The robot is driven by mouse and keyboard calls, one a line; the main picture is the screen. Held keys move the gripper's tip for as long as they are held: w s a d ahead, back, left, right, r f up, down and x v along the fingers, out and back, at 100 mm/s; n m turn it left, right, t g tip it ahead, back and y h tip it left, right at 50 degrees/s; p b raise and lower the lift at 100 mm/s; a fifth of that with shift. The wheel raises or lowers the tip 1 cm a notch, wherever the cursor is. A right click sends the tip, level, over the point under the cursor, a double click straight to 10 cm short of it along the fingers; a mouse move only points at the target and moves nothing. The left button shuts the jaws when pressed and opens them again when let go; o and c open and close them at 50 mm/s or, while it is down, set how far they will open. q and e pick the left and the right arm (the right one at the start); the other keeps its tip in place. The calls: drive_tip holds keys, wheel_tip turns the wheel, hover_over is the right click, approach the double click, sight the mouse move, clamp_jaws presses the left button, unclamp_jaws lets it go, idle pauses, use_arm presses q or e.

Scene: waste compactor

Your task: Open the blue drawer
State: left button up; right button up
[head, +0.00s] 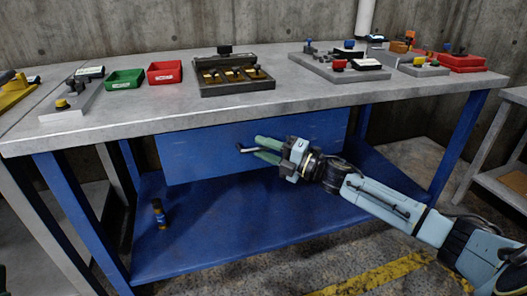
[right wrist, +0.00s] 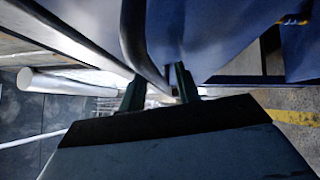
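The blue drawer (head: 205,152) hangs under the grey workbench top in the head view. Its front looks close under the bench edge; I cannot tell whether it stands slightly out. Its dark bar handle (head: 246,149) sticks out near the middle of the front. My right gripper (head: 258,148) is at the handle, its two green fingers apart, one above and one below it. In the right wrist view the dark curved handle (right wrist: 140,45) runs down between the fingertips (right wrist: 160,85). Contact cannot be made out. My left gripper is not in view.
The workbench top (head: 130,115) carries a green bin (head: 125,80), a red bin (head: 165,73) and several fixtures. A blue lower shelf (head: 215,225) holds a small dark bottle (head: 159,214). Blue legs (head: 455,145) stand at both sides. The floor in front is clear.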

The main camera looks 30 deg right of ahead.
drive_tip(key=shift+w+a, duration=0.15)
drive_tip(key=shift+w, duration=0.1)
drive_tip(key=shift+c, duration=0.2)
clamp_jaws()
drive_tip(key=shift+s+a, duration=0.1)
drive_tip(key=shift+s, duration=0.05)
